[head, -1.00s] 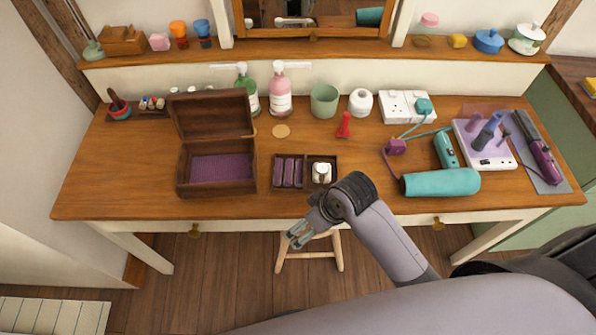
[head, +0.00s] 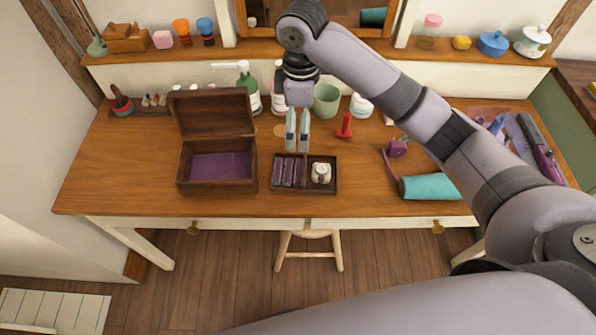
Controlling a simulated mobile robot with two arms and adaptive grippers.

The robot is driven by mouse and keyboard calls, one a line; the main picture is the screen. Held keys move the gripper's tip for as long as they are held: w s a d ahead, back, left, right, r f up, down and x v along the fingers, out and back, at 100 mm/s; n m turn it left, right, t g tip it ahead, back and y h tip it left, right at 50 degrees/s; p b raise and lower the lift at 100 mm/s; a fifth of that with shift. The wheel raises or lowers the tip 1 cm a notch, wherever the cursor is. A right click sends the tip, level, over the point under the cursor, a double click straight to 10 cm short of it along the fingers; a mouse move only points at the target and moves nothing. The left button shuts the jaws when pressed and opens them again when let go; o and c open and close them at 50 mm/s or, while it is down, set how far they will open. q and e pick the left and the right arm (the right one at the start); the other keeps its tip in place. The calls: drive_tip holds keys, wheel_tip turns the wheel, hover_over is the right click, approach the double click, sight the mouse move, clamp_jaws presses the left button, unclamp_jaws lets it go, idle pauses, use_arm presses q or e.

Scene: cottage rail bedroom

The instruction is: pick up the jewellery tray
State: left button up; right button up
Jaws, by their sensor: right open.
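The jewellery tray (head: 304,190) is a small dark wooden tray on the desk, left of its middle. Its left part has purple padded strips, and its right part holds a small white item (head: 321,172). My right gripper (head: 297,146) points down just behind and over the tray's back edge. Its two pale fingers are apart with nothing between them. I cannot tell whether the fingertips touch the tray. My left gripper is not in view.
An open wooden box (head: 217,168) with purple lining stands close left of the tray. A red object (head: 345,126), a green cup (head: 326,102) and bottles (head: 249,90) stand behind. Bare desk lies in front.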

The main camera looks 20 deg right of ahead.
drive_tip(key=p, duration=0.1)
hover_over(305, 167)
drive_tip(key=a, duration=0.1)
wheel_tip(305, 167, down, 12)
drive_tip(key=shift+w+a+r, duration=0.1)
drive_tip(key=shift+w+r, duration=0.05)
drive_tip(key=shift+r, duration=0.05)
drive_tip(key=f, duration=0.2)
drive_tip(key=d+f+p, duration=0.1)
drive_tip(key=f, duration=0.1)
drive_tip(key=shift+s, duration=0.25)
drive_tip(key=shift+w+f, duration=0.1)
drive_tip(key=shift+f, duration=0.5)
drive_tip(key=shift+c, duration=0.5)
drive_tip(key=c, duration=0.8)
drive_tip(key=shift+c, duration=0.4)
drive_tip(key=shift+r, duration=0.1)
